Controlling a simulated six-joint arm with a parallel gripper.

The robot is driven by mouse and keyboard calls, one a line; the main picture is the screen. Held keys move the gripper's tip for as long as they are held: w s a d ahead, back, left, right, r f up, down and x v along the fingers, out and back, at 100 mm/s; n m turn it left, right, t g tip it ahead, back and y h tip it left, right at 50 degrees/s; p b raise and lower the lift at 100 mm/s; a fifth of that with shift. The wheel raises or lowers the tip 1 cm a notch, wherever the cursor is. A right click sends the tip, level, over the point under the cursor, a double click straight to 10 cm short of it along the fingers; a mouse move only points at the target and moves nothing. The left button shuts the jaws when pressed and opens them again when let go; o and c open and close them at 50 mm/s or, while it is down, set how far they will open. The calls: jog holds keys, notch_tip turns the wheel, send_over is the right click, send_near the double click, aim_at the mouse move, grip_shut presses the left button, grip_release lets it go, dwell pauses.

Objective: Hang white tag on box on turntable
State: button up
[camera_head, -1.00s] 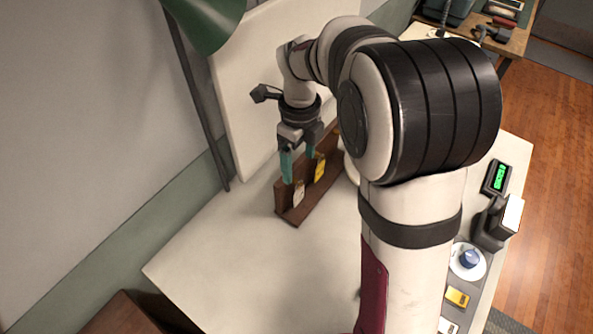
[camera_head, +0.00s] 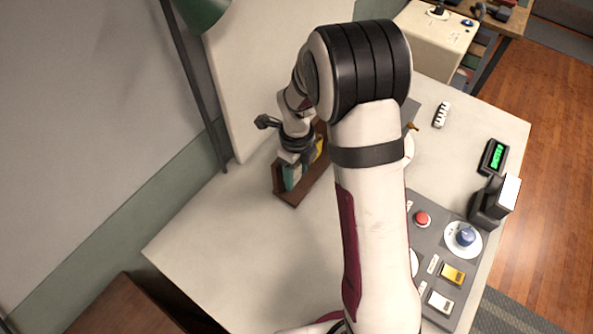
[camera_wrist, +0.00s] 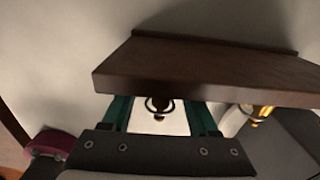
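The fingers look wide apart, and I see no clear grip on the tag. In the head view my gripper (camera_head: 293,176) hides most of the tag. A pale round edge (camera_head: 409,149), perhaps the turntable, shows just right of my arm. The box on it is hidden or not identifiable.
A yellow tag (camera_head: 319,147) hangs beside the white one, close to my gripper. A panel with a red button (camera_head: 422,219), a blue knob (camera_head: 466,236) and switches lies at the right. A green display (camera_head: 494,157) stands behind. The table's front left is clear.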

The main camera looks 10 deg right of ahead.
grip_shut()
jog(key=shift+r, duration=0.35)
dwell(0.4)
jog(key=shift+s+d, duration=0.7)
jog(key=shift+s+d+r, duration=0.25)
jog(key=shift+s+d, duration=0.4)
jog(key=shift+s+d+r, duration=0.2)
jog(key=shift+s+d, duration=0.4)
